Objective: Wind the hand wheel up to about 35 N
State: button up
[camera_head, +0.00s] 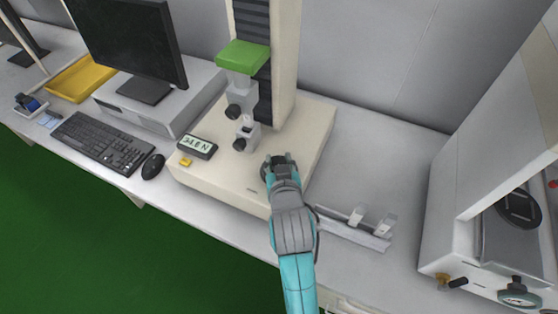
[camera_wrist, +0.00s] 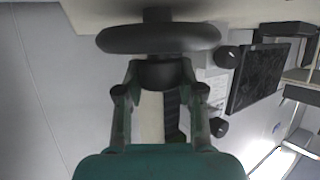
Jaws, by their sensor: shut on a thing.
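The black hand wheel (camera_head: 266,172) sits on the right part of the cream tester base (camera_head: 315,125), mostly hidden by my gripper (camera_head: 281,163). In the wrist view the wheel (camera_wrist: 158,38) is a wide dark disc seen edge-on. In that view my gripper (camera_wrist: 160,73) has its two fingers closed on either side of the dark hub below the disc. The small display (camera_head: 198,146) on the base shows dark characters on a pale screen, ending in what looks like N; the digits are too small to read surely. The green crosshead (camera_head: 243,55) is above two grips.
A small yellow block (camera_head: 185,162) lies by the display. A mouse (camera_head: 153,166), keyboard (camera_head: 101,142) and monitor (camera_head: 128,42) are left. A metal rail with two clear blocks (camera_head: 356,214) lies right of my arm.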

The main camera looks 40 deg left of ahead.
dwell(0.4)
jog(key=o, duration=1.2)
jog(key=shift+c, duration=0.2)
jog(key=v, duration=1.2)
